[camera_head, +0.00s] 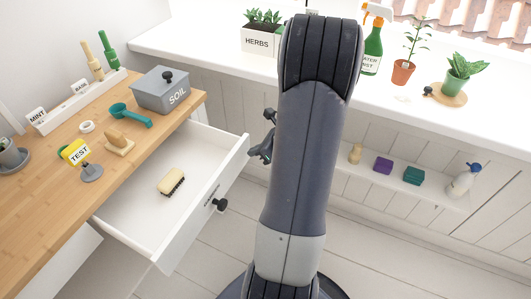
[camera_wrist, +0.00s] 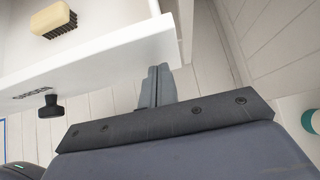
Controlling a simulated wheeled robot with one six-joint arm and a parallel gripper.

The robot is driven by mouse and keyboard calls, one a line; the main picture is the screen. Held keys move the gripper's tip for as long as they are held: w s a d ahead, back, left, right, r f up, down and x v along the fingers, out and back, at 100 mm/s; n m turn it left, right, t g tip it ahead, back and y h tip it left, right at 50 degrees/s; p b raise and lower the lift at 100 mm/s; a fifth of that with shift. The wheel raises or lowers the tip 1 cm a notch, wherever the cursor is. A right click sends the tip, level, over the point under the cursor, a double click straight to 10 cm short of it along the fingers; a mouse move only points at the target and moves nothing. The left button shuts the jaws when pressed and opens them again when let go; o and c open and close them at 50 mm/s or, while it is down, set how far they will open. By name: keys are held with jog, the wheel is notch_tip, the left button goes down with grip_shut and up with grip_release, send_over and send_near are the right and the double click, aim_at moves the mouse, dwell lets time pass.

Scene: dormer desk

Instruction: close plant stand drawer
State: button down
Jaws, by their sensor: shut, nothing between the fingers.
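The white drawer (camera_head: 135,211) is pulled open from under the wooden desk top. Its front panel, with a small dark label and a black knob (camera_head: 220,205), faces right. The knob also shows in the wrist view (camera_wrist: 50,107), left of my gripper. My gripper (camera_head: 264,148) is partly hidden behind my arm in the head view, just right of the drawer's far front corner. In the wrist view my gripper (camera_wrist: 158,72) is shut and empty, close to the right end of the drawer front (camera_wrist: 95,62). I cannot tell whether it touches the panel.
A brush (camera_head: 171,182) lies inside the drawer. The desk top (camera_head: 60,190) holds a grey SOIL box (camera_head: 161,92), a teal scoop (camera_head: 130,116) and a yellow TEST sign (camera_head: 76,153). A white sill (camera_head: 215,50) with plants runs behind, above a low shelf (camera_head: 400,182).

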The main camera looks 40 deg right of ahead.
jog(key=shift+w+a, duration=0.15)
jog(key=shift+w, duration=0.1)
jog(key=p, duration=0.3)
send_over(194, 140)
jog(key=shift+s, duration=0.25)
jog(key=shift+w+r, duration=0.15)
jog(key=shift+w, duration=0.1)
jog(key=shift+r, duration=0.1)
